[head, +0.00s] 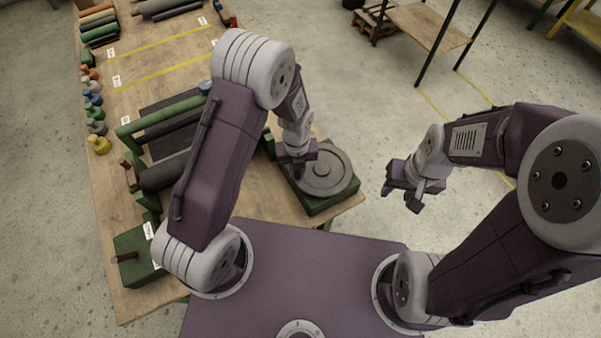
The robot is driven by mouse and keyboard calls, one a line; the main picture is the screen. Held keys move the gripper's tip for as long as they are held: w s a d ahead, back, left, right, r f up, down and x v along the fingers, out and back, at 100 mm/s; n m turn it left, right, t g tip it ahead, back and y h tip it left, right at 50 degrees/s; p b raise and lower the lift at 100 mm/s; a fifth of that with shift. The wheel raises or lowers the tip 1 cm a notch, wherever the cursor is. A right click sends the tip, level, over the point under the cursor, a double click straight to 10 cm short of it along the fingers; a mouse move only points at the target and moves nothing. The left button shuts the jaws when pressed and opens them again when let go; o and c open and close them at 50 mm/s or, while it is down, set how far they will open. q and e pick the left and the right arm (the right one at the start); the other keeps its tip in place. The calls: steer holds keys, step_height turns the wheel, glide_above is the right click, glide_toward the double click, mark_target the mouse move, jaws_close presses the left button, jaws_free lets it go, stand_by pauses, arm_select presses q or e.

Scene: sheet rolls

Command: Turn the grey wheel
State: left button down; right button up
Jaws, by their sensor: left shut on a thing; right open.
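The grey wheel (334,172) lies flat on a dark green base (318,206) at the right front corner of the wooden table. It is a round disc with a raised hub in the middle. My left gripper (298,172) points down at the wheel's left edge. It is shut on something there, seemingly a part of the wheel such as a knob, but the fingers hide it. My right gripper (412,197) is open and empty, to the right of the wheel, past the table's edge and over the floor.
A roller frame (126,131) with dark rolls stands left of my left arm. A green box (135,262) with a crank sits at the front left. Several coloured pegs (97,127) line the left edge. More rolls (98,22) lie at the back.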

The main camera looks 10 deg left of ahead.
arm_select(q)
steer(key=shift+w+a, duration=0.15)
steer(key=shift+w, duration=0.1)
steer(key=shift+w+a+m, duration=0.25)
steer(key=shift+w+m, duration=0.3)
steer(key=shift+m, duration=0.25)
steer(key=c, duration=1.3)
jaws_free()
step_height(320, 180, up, 9)
steer(key=shift+r+b, duration=0.1)
steer(key=shift+b, duration=0.6)
